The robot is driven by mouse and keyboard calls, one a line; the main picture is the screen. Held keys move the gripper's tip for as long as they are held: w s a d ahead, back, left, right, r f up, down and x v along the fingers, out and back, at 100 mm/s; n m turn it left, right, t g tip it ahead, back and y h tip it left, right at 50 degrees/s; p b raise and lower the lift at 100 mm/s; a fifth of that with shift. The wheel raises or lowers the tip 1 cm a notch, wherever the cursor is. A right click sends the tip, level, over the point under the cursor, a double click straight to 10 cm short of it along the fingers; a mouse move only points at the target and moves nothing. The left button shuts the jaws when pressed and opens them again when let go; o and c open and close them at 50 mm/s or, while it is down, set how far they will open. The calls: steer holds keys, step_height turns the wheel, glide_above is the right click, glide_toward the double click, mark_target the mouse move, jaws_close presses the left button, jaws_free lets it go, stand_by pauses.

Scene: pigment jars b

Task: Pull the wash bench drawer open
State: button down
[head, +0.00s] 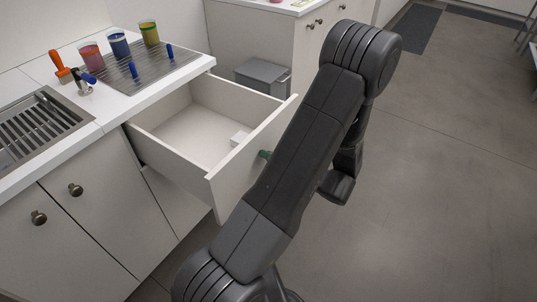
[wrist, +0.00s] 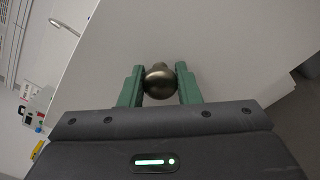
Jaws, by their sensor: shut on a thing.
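The wash bench drawer (head: 190,135) stands pulled well out of the white bench in the head view, with its inside showing and a small white block (head: 238,138) in it. Its white front panel (wrist: 220,50) fills much of the wrist view. My gripper (wrist: 160,88) has its green fingers on both sides of the round dark metal drawer knob (wrist: 159,82) and is shut on it. In the head view my arm covers the knob, and only a bit of green finger (head: 265,154) shows at the drawer front.
On the bench top (head: 110,105) are a drying rack (head: 150,68), several coloured jars (head: 118,44), brushes and a sink grate (head: 40,125). A grey bin (head: 262,75) stands behind the drawer. The floor (head: 430,170) to the right is clear.

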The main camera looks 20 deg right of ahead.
steer(key=c, duration=1.1)
jaws_free()
steer(key=shift+o, duration=0.2)
steer(key=v, duration=1.4)
steer(key=shift+w, duration=0.1)
steer(key=x, duration=1.4)
steer(key=shift+a, duration=0.1)
